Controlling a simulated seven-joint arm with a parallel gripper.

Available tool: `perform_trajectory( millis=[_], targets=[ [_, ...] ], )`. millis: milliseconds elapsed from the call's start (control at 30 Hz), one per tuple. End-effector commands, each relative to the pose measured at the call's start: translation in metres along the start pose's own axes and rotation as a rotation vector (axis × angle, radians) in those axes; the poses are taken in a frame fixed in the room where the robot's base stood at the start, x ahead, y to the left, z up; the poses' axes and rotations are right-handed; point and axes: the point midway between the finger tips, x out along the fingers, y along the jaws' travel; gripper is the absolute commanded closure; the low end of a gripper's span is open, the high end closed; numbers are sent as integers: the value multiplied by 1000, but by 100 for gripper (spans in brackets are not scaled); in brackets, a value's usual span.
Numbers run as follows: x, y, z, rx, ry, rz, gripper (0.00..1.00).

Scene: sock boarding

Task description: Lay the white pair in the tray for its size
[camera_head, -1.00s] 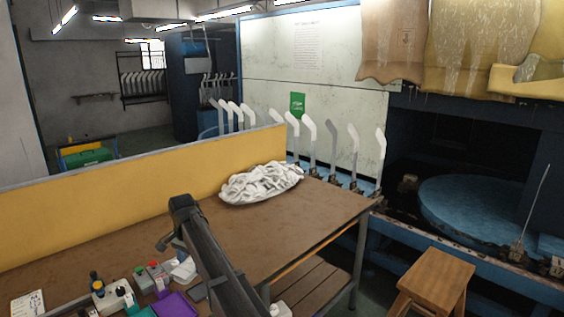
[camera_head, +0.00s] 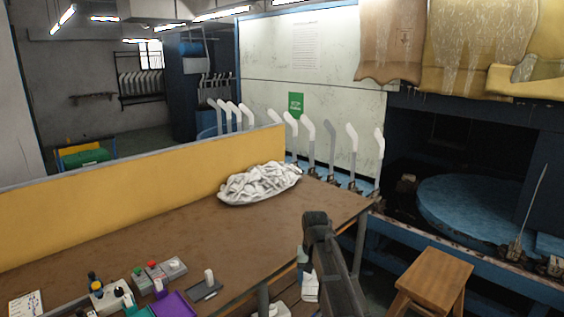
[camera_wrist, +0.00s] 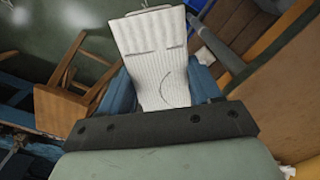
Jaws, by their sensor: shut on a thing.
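A white ribbed sock pair (camera_wrist: 155,65) fills the middle of the wrist view, flat and hanging out from my gripper (camera_wrist: 160,90), whose blue fingers are shut on it. In the head view the white pair (camera_head: 310,288) shows in part beside my dark arm, off the table's front right edge. My arm hides most of the gripper there. A purple tray (camera_head: 178,306) and a teal tray (camera_head: 144,312) lie at the table's front left, both cut by the picture's bottom edge. I cannot tell their sizes.
A heap of white socks (camera_head: 258,184) lies at the table's (camera_head: 200,235) back, by the yellow partition (camera_head: 130,185). Small boxes with coloured knobs (camera_head: 152,273) and a dark pad (camera_head: 205,291) stand front left. A wooden stool (camera_head: 436,278) stands right. The table's middle is clear.

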Motion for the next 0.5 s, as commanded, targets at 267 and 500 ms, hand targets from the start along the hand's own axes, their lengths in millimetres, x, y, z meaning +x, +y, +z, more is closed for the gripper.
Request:
perform_trajectory(
  millis=[267, 500],
  targets=[
    [6, 65, 25, -63, -2, 0, 68],
    [7, 81, 30, -84, -2, 0, 68]
  ],
)
